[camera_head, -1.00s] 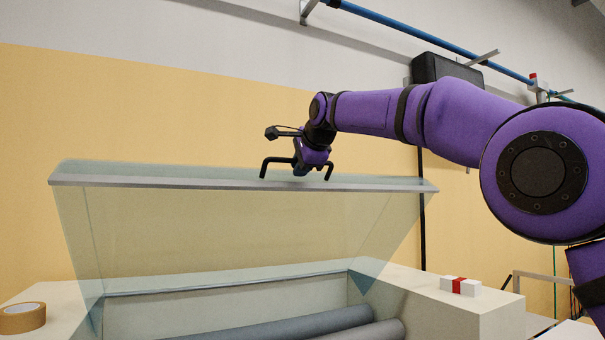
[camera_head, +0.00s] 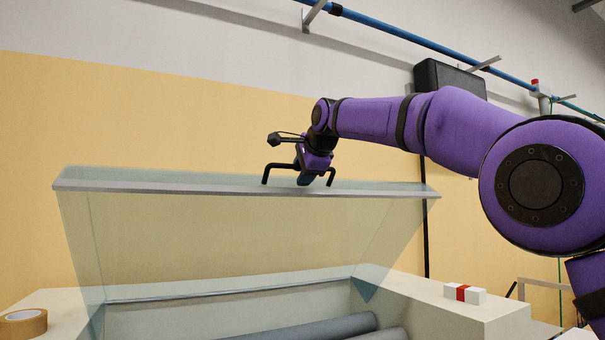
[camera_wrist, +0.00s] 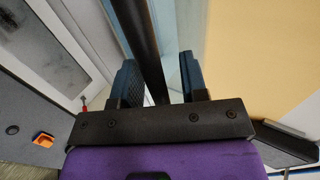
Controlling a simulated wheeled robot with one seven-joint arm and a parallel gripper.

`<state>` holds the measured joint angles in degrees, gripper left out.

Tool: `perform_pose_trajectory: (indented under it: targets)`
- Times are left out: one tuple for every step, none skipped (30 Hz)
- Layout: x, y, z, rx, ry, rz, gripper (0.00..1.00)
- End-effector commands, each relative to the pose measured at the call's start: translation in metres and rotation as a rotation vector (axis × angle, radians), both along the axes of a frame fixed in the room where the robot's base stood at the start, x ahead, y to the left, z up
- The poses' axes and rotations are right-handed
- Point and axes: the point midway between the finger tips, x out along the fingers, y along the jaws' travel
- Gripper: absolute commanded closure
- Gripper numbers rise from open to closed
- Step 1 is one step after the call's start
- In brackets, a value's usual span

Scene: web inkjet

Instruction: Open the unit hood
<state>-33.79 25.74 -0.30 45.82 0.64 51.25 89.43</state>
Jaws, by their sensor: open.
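The unit hood (camera_head: 230,235) is a clear tinted cover with a grey front edge bar (camera_head: 200,189). In the head view it stands raised and tilted above the machine, with the rollers below exposed. A black handle (camera_head: 280,166) rises from its edge bar. My gripper (camera_head: 306,180) is at the handle's middle. In the wrist view the dark handle bar (camera_wrist: 148,45) runs between the two blue-grey fingers of my gripper (camera_wrist: 160,85). The fingers are apart, with a gap visible beside the bar. The fingertips are partly hidden in the head view.
The pale machine body (camera_head: 430,315) carries a roll of brown tape (camera_head: 22,323) at left and a white box with a red band (camera_head: 464,293) at right. Grey rollers (camera_head: 320,328) lie inside. A blue pipe (camera_head: 420,43) runs along the wall above.

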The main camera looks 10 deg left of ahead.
Motion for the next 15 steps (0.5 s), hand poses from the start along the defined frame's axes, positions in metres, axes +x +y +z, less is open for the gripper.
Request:
perform_pose_trajectory:
  targets:
    - [-0.002,-0.002,0.002,0.001,-0.001,0.0,0.6]
    - [-0.004,-0.003,0.004,0.001,-0.001,0.0,0.6]
    - [-0.007,-0.005,0.007,0.001,-0.002,0.0,0.6]
    - [-0.011,-0.007,0.009,0.002,-0.002,0.0,0.6]
    - [-0.014,-0.009,0.012,0.002,-0.002,0.0,0.6]
    - [-0.018,-0.012,0.015,0.001,-0.002,0.0,0.6]
    - [-0.023,-0.015,0.019,0.002,-0.002,0.0,0.6]
    - [-0.027,-0.018,0.022,0.002,-0.003,0.0,0.6]
    - [-0.032,-0.022,0.026,0.002,-0.002,0.0,0.6]
    - [-0.036,-0.025,0.029,0.002,-0.002,0.0,0.6]
    - [-0.04,-0.027,0.032,0.002,-0.002,0.0,0.6]
    - [-0.045,-0.031,0.036,0.002,-0.002,0.0,0.6]
    - [-0.049,-0.033,0.039,0.001,-0.002,0.0,0.6]
    - [-0.052,-0.036,0.041,0.001,-0.001,0.0,0.6]
    - [-0.057,-0.039,0.045,0.001,-0.002,0.0,0.6]
